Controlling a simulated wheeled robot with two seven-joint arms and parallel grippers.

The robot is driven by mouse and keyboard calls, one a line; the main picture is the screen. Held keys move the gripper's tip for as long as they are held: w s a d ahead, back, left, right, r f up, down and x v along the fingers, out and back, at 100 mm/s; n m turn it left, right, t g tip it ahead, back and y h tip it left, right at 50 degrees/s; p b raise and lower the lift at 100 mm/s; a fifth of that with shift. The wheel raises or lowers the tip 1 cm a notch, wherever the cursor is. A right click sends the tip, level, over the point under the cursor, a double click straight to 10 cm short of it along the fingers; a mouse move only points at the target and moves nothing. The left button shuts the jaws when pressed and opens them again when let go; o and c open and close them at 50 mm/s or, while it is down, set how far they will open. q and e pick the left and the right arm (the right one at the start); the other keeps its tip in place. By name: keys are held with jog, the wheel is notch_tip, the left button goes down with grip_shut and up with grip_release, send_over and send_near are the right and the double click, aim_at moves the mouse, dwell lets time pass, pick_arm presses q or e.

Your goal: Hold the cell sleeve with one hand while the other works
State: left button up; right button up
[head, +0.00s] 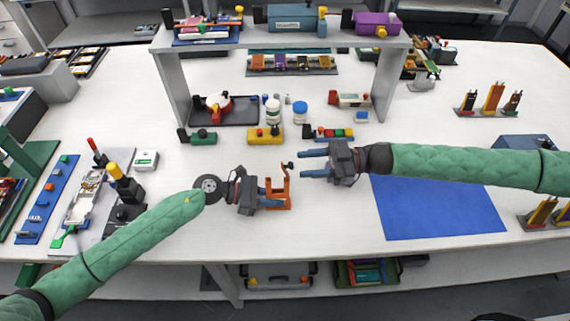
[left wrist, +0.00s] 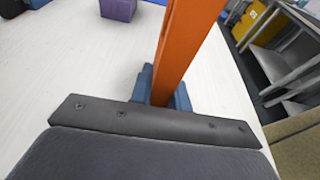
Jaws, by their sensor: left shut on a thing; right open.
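The cell sleeve appears to be the orange upright frame (head: 285,190) standing on the table in front of me, open at its top. A small dark-tipped piece (head: 289,166) shows at its top right. My left gripper (head: 272,196) is shut on the frame from the left, low down. In the left wrist view an orange upright (left wrist: 178,50) rises between the blue fingertips (left wrist: 165,92). My right gripper (head: 314,164) is open and empty, right of the frame and apart from it, its fingers pointing left. The frame's lower part is partly hidden by the left fingers.
A blue mat (head: 435,215) lies under and in front of my right arm. A grey shelf (head: 170,85) spans the back, with a yellow block (head: 262,136) and white jars (head: 273,110) below it.

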aim_at(293, 164)
jog(key=shift+s+a, duration=0.15)
jog(key=shift+a, duration=3)
jog(key=shift+c, duration=0.4)
grip_shut()
jog(key=shift+d+y, duration=0.1)
jog(key=shift+y, duration=0.2)
jog(key=shift+d+y, duration=0.45)
jog(key=shift+y, duration=0.45)
jog(key=shift+d+y, duration=0.4)
jog(key=shift+y, duration=0.5)
jog(key=shift+d+f+n+y, duration=0.15)
jog(key=shift+d+y, duration=0.3)
jog(key=shift+y, duration=0.4)
jog(key=shift+d+f+n+y, duration=0.15)
jog(key=shift+d+y, duration=0.3)
jog(key=shift+y, duration=0.4)
jog(key=shift+r, duration=0.1)
